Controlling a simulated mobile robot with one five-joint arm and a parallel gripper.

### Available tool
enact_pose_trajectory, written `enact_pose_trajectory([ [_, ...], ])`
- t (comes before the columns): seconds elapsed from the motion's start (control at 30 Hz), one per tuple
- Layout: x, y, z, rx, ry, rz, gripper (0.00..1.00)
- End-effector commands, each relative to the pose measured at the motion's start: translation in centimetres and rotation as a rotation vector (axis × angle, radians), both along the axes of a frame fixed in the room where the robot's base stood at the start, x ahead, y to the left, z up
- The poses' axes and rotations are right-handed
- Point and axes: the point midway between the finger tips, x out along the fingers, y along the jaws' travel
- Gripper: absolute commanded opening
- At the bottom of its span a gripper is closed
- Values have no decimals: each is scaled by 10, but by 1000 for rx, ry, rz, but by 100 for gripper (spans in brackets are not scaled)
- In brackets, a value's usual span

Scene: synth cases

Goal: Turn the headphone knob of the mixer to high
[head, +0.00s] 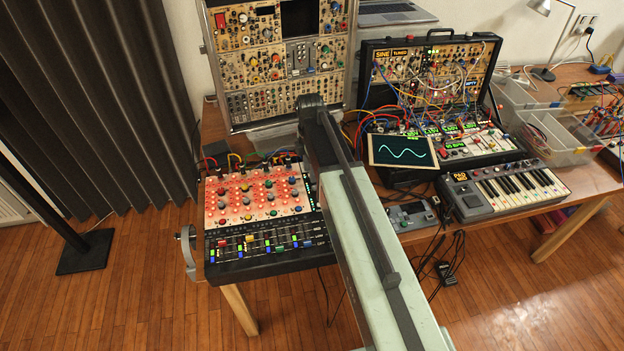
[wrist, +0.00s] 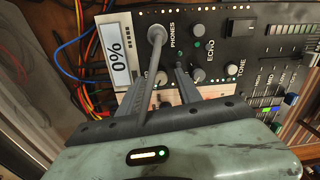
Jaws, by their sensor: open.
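The mixer (head: 262,200), a dark console with a red-lit panel, stands on the left of the table in the head view. In the wrist view, a grey round knob (wrist: 157,33) sits beside the label PHONES. A white display (wrist: 118,55) left of it reads 0%. My gripper (wrist: 164,68) is open, its fingers reaching over the panel just below that knob. A long grey rod-like part runs up in front to the knob's lower edge; I cannot tell whether it touches. In the head view my arm hides the mixer's right side, and the fingertips are not visible.
Other knobs, marked ECHO and TONE (wrist: 230,72), sit close to the right. Cables (wrist: 82,50) lie left of the panel. A synthesizer rack (head: 285,70) stands behind; a small sine-wave screen (head: 402,151) and a keyboard (head: 508,189) are right of my arm.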

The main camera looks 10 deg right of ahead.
Motion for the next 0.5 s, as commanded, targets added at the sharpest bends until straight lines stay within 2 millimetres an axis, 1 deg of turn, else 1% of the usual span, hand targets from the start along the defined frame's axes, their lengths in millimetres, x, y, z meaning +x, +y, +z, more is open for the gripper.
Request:
enact_pose_trajectory([
  [0.03,0,0,-8,0,0,0,41],
  [0.27,0,0,-5,0,0,-1,41],
  [0.3,0,0,-5,0,0,-1,36],
  [0.37,0,0,-5,0,0,-1,19],
  [0.4,0,-1,-5,0,0,-1,8],
  [0.43,0,-1,-5,0,0,-1,0],
  [0.5,0,-1,-5,0,0,-1,0],
])
